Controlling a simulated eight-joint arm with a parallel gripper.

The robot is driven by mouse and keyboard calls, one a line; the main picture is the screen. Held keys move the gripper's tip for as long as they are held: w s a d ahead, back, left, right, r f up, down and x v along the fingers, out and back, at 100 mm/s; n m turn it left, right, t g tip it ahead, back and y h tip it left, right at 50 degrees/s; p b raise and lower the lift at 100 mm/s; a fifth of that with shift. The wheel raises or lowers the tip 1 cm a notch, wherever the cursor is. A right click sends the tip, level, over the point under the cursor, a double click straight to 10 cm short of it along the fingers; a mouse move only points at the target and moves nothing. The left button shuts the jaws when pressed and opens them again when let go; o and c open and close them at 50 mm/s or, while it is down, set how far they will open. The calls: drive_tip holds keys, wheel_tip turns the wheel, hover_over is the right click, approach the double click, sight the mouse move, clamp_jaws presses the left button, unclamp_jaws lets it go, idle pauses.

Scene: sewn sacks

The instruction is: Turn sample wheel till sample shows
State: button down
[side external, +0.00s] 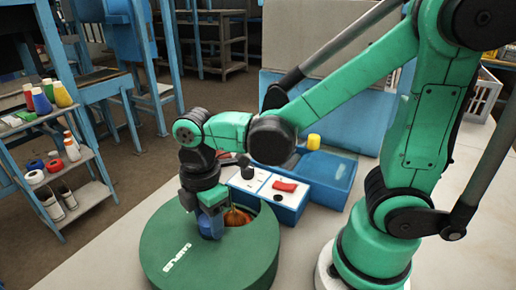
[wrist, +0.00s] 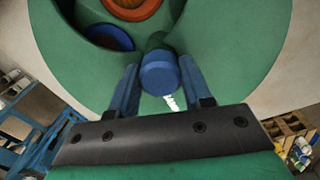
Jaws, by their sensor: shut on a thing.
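In the side view my gripper (side external: 210,212) points down onto the wheel. An opening in the cover shows an orange-brown sample (side external: 237,216), also in the wrist view (wrist: 130,8), with a blue round item (wrist: 108,37) beside it, partly in shadow.
Behind the wheel is a blue box with a white top (side external: 262,184) carrying a red piece (side external: 284,186). A shelf cart (side external: 65,165) with bottles stands at the left. The table in front is clear.

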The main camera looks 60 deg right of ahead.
drive_tip(key=shift+m, duration=7.2)
drive_tip(key=shift+c, duration=1.8)
unclamp_jaws()
